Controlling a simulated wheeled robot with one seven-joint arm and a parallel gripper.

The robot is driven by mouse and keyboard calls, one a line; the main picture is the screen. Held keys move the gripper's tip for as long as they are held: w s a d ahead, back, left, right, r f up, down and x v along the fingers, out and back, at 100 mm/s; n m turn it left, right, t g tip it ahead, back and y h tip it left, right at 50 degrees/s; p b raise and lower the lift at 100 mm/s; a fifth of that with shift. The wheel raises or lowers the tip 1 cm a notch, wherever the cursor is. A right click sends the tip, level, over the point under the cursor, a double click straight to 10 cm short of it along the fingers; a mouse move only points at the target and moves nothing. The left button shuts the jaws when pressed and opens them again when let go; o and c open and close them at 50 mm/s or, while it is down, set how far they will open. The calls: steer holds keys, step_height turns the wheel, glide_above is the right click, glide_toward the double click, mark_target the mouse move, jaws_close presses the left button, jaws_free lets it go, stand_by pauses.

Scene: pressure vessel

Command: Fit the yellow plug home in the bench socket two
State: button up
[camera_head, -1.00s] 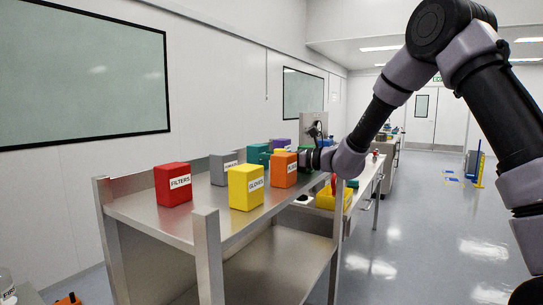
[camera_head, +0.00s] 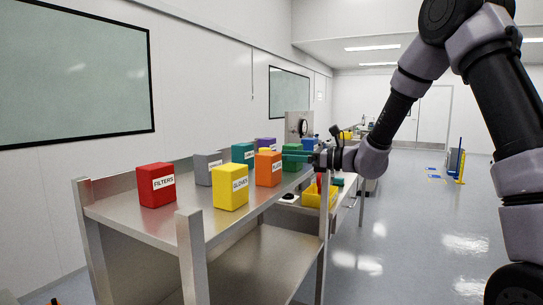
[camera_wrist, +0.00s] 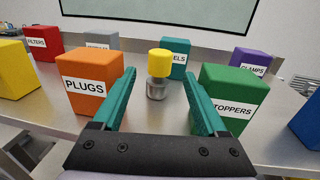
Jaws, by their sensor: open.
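The yellow plug (camera_wrist: 160,62) is a short yellow cylinder on a grey metal lower part (camera_wrist: 157,88). It stands upright on the metal shelf in the wrist view, between the orange PLUGS box (camera_wrist: 84,85) and the green STOPPERS box (camera_wrist: 228,95). My gripper (camera_wrist: 158,80) is open, its two teal fingers apart, with the plug beyond and centred between them in the picture. I see no contact. In the head view my gripper (camera_head: 288,155) is over the shelf's right part, beside the orange box. I cannot make out bench socket two.
Red (camera_head: 156,184), yellow (camera_head: 230,186), grey (camera_head: 207,167) and teal (camera_head: 243,152) boxes stand on the shelf. A yellow bin (camera_head: 319,196) is on the bench behind. A metal panel (camera_head: 299,125) stands further back.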

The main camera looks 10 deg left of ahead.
mark_target(270, 149)
steer(key=shift+s+d, duration=0.1)
steer(key=shift+d, duration=0.5)
steer(key=shift+s+d, duration=0.1)
steer(key=shift+d, duration=0.1)
steer(key=shift+c, duration=1.1)
steer(key=shift+s+d+f, duration=0.1)
steer(key=shift+d, duration=0.25)
steer(key=shift+s+d+r, duration=0.1)
steer(key=shift+d+r, duration=0.1)
steer(key=shift+d, duration=0.4)
steer(key=x, duration=0.6)
steer(key=r+x, duration=0.1)
steer(key=x, duration=0.2)
steer(key=shift+a, duration=0.15)
jaws_close()
